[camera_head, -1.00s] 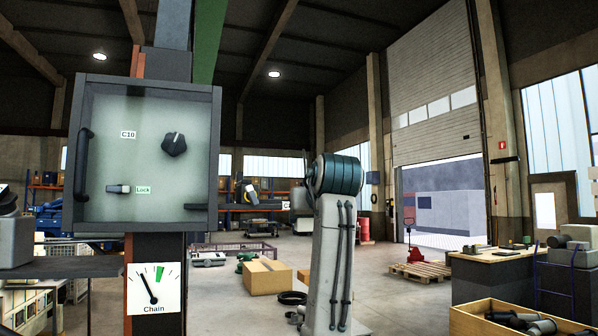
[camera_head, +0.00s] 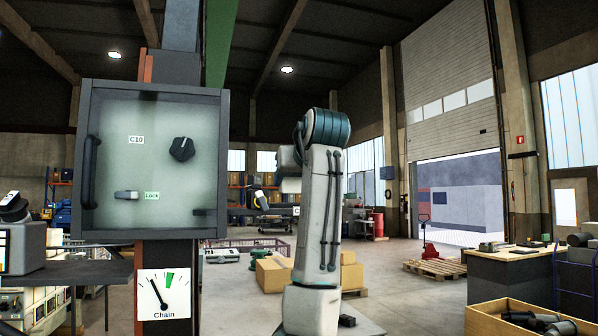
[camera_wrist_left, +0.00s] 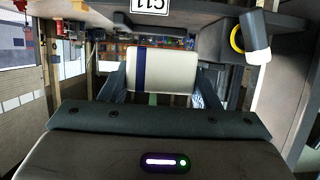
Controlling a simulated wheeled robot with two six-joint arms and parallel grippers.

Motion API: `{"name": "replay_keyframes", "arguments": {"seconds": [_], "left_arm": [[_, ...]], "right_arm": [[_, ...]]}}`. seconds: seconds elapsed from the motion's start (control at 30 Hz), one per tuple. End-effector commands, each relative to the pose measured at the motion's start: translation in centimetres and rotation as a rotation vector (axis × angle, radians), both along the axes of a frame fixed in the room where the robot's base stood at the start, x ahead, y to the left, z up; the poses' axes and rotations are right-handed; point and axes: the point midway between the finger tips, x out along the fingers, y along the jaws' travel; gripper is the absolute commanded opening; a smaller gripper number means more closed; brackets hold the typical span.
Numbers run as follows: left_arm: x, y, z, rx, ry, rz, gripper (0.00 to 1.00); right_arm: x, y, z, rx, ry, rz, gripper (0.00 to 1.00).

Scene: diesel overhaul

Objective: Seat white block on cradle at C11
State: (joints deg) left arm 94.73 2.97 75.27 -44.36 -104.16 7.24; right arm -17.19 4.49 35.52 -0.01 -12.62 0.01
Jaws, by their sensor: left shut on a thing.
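The white block (camera_wrist_left: 165,68) has a dark blue stripe and sits between the two fingers of my left gripper (camera_wrist_left: 160,75) in the left wrist view, which is upside down. The gripper is shut on it. A C11 label (camera_wrist_left: 150,5) shows at the top edge there, on a grey ledge (camera_wrist_left: 200,18), apart from the block. A partly covered label (camera_head: 297,211) beside the arm shows only a C. The cradle's shape is not clear. My right gripper is not in view.
A grey and yellow-ringed part (camera_head: 259,199) stands left of my arm; it also shows in the left wrist view (camera_wrist_left: 254,38). A glass-fronted C10 cabinet (camera_head: 150,165) with a Chain gauge (camera_head: 164,294) is at left. A wooden crate (camera_head: 500,318) is at lower right.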

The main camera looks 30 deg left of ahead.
Motion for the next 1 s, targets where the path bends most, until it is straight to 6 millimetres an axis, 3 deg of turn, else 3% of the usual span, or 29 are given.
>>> {"name": "replay_keyframes", "arguments": {"seconds": [0.5, 1.0], "left_arm": [[3.4, 4.1, -1.5, 0.000, 0.000, 0.001, 0.36], [4.0, 4.7, -1.9, 0.000, -0.002, -0.001, 0.36]], "right_arm": [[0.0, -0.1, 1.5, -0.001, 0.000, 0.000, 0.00], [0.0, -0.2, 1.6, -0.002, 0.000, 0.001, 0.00]]}}
